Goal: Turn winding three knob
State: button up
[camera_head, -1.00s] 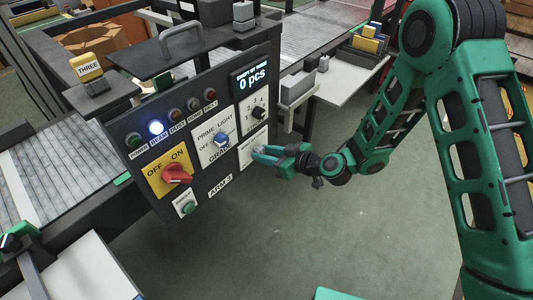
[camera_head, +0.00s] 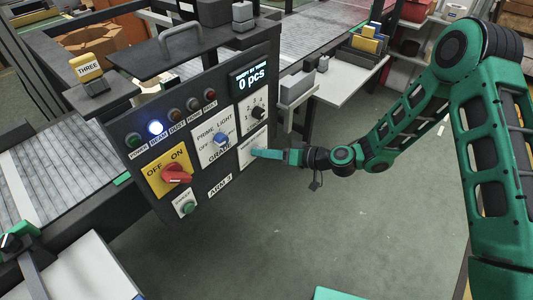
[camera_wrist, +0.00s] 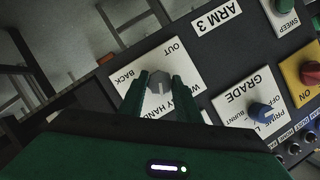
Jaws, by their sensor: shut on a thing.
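The grey knob (camera_wrist: 158,82) sits on a white plate (camera_wrist: 170,58) marked "OUT", "BACK" and words partly hidden that include "HAND". My gripper (camera_wrist: 160,88) has one green finger on each side of this knob and is shut on it. In the head view my gripper (camera_head: 260,153) reaches the plate at the panel's lower right from the right side, and its fingers hide the knob. The dark control panel (camera_head: 222,187) is marked "ARM 3", and a yellow "THREE" sign (camera_head: 86,67) stands on the machine to its upper left.
Close by on the panel are a blue grade knob (camera_head: 221,139), a black numbered knob (camera_head: 258,113), a red OFF/ON switch (camera_head: 176,174) and a green sweep button (camera_head: 187,207). A display (camera_head: 250,78) reads "0 pcs". Open floor (camera_head: 330,225) lies below my arm.

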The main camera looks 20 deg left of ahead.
jog(key=m+y, duration=0.1)
jog(key=m, duration=0.2)
jog(key=m+g+y, duration=0.1)
jog(key=m+y, duration=0.1)
jog(key=m, duration=0.2)
jog(key=m+y, duration=0.1)
jog(key=m, duration=0.2)
jog(key=shift+w+f+g, duration=0.2)
jog(key=shift+f+g, duration=0.1)
jog(key=shift+f, duration=0.05)
jog(key=shift+m+y, duration=0.3)
jog(key=shift+m, duration=0.1)
jog(key=o, duration=1.1)
jog(key=shift+c, duration=0.2)
jog(key=shift+d, duration=0.1)
jog(key=d+f, duration=0.1)
jog(key=d, duration=0.9)
jog(key=shift+d, duration=0.35)
